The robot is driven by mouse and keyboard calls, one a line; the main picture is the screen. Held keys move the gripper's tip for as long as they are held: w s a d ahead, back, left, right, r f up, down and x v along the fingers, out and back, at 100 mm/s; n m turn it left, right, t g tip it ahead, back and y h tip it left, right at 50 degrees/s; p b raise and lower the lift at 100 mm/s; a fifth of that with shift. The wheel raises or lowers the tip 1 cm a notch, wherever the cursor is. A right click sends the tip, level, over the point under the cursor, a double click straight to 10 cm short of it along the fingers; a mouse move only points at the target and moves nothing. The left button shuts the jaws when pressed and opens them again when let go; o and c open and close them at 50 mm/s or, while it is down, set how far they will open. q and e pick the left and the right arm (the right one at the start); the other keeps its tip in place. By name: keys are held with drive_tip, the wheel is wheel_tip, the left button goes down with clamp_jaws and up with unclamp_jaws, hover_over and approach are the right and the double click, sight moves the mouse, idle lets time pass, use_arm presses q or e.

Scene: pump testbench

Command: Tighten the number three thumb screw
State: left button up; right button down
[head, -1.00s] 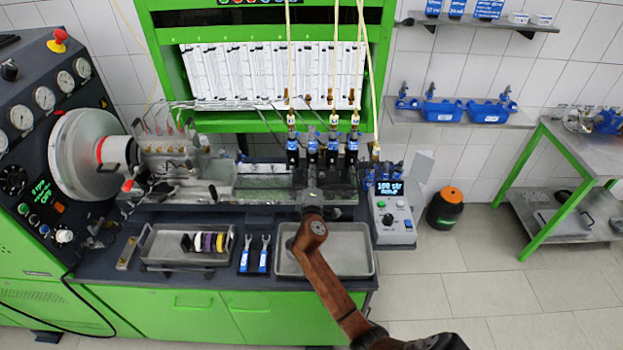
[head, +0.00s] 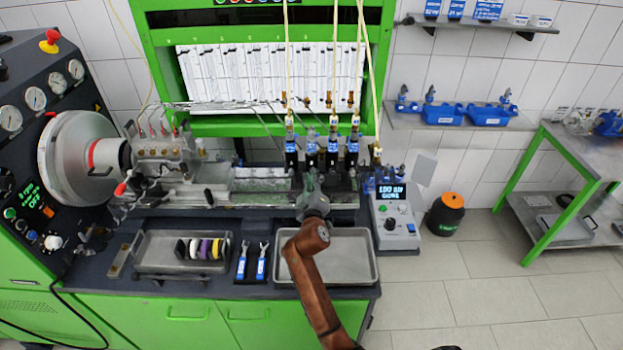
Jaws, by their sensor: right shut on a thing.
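Several injectors (head: 332,152) with blue-labelled dark bodies stand in a row on the bench rail, with yellowish hoses above some of them. My right gripper (head: 311,182) is at the front of this row, just below the second injector (head: 311,156) from the left. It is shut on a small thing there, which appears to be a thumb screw. The fingers and wrist hide the screw, and its number cannot be read. My left gripper is out of view.
A bare metal tray (head: 350,258) lies below my right arm. A tray with several coloured rings (head: 205,248) and two blue-handled tools (head: 262,262) lie to the left. A control box (head: 395,220) stands close on the right.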

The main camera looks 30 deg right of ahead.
drive_tip(key=shift+f, duration=0.1)
idle(0.3)
drive_tip(key=c, duration=1.9)
unclamp_jaws()
drive_tip(key=shift+s+a, duration=0.15)
drive_tip(key=shift+s, duration=0.1)
drive_tip(key=v, duration=0.7)
